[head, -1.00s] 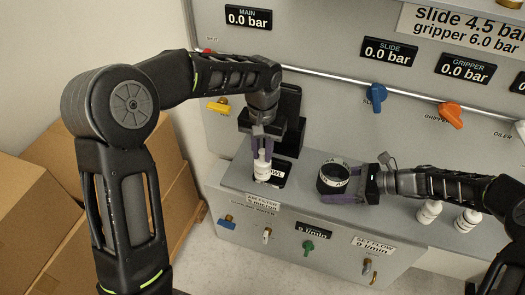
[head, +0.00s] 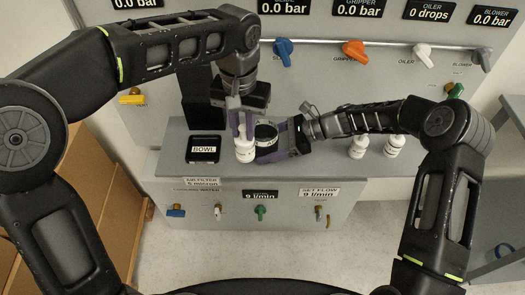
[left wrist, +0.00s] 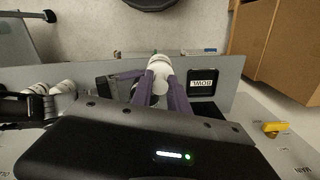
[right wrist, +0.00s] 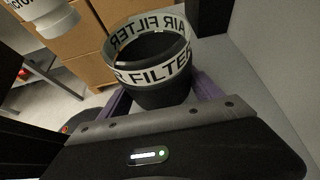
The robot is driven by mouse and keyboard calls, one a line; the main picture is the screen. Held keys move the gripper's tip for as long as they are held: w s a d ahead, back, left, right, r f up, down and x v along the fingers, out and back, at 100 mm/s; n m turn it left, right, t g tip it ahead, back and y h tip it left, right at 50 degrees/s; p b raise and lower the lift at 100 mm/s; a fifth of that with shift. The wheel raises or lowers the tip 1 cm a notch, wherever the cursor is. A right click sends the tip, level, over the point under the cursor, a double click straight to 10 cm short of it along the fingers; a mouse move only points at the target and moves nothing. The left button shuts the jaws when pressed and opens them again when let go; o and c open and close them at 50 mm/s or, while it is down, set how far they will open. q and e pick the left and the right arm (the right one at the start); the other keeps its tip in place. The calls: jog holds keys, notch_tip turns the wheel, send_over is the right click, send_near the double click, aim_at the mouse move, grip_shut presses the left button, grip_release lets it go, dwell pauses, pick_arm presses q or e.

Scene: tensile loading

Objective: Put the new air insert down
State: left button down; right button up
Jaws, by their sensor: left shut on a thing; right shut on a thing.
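A white insert (head: 244,151) with dark print is held upright in my left gripper (head: 240,128). It hangs just left of and in front of the bowl, apparently over the shelf's front edge. The left wrist view also shows the insert (left wrist: 160,66) between the purple fingers. My right gripper (head: 287,138) is shut on a black air filter bowl (right wrist: 160,94) with a white AIR FILTER band. The bowl's mouth is open and looks empty. In the right wrist view the insert (right wrist: 48,18) shows at the top left, apart from the bowl.
A black BOWL pad (head: 203,158) lies empty on the grey shelf (head: 165,160). Two white inserts (head: 358,147) stand on the shelf at right. Panel knobs, including an orange one (head: 355,50), lie behind. Cardboard boxes (head: 85,175) stand at left.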

pick_arm(q)
jog(key=s+d+n, duration=0.2)
jog(key=s+d, duration=0.1)
jog(key=s, duration=0.7)
jog(key=shift+s+d, duration=0.15)
jog(key=shift+s, duration=0.15)
jog(key=shift+r, duration=0.1)
send_over(263, 142)
jog(key=w, duration=0.4)
notch_tip(263, 142, down, 6)
jog(key=shift+s+f, duration=0.25)
jog(key=shift+f, duration=0.1)
